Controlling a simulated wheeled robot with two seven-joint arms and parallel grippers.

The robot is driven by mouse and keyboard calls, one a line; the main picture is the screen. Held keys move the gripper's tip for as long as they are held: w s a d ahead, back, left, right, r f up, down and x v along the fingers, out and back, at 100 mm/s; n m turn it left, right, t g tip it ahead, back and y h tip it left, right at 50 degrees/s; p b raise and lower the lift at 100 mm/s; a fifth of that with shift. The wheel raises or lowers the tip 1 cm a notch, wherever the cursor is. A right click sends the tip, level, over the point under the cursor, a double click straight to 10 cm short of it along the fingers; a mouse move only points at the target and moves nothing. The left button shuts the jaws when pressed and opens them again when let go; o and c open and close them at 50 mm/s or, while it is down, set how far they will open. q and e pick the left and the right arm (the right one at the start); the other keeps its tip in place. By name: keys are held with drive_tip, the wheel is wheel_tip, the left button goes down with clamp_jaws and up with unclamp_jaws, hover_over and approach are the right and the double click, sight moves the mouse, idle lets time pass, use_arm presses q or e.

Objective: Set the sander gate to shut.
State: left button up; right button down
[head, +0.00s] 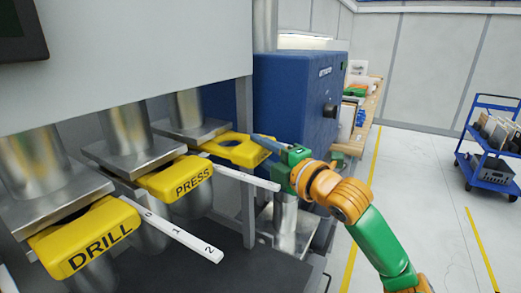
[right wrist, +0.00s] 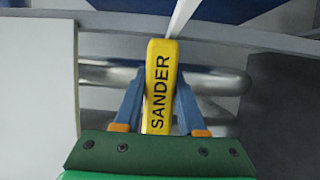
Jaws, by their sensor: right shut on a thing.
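The sander gate is a yellow plate (head: 228,152) at the far end of a row of three, sticking out from its metal duct flange with part of a round hole showing. In the right wrist view its front edge (right wrist: 161,65) reads SANDER. My right gripper (head: 266,143) is shut on this front edge, one blue finger on each side of the label. The gripper hides the label in the head view. My left gripper is not in view.
A blue machine (head: 290,95) stands behind my right gripper. A blue cart (head: 490,145) is far right; the floor between is clear.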

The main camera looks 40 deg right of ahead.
sight(247, 146)
drive_tip(key=shift+r, duration=0.1)
idle(0.5)
drive_tip(key=shift+w+a+r+p, duration=0.1)
drive_tip(key=shift+w+r+p, duration=0.1)
drive_tip(key=shift+w+p, duration=0.2)
drive_tip(key=shift+w+a+p, duration=0.3)
drive_tip(key=shift+w+p, duration=0.1)
drive_tip(key=shift+w, duration=0.55)
drive_tip(key=shift+w+a+f, duration=0.1)
drive_tip(key=shift+w+f, duration=0.15)
drive_tip(key=shift+w, duration=0.05)
drive_tip(key=shift+c, duration=2.4)
unclamp_jaws()
drive_tip(key=shift+s, duration=0.25)
drive_tip(key=shift+w, duration=0.1)
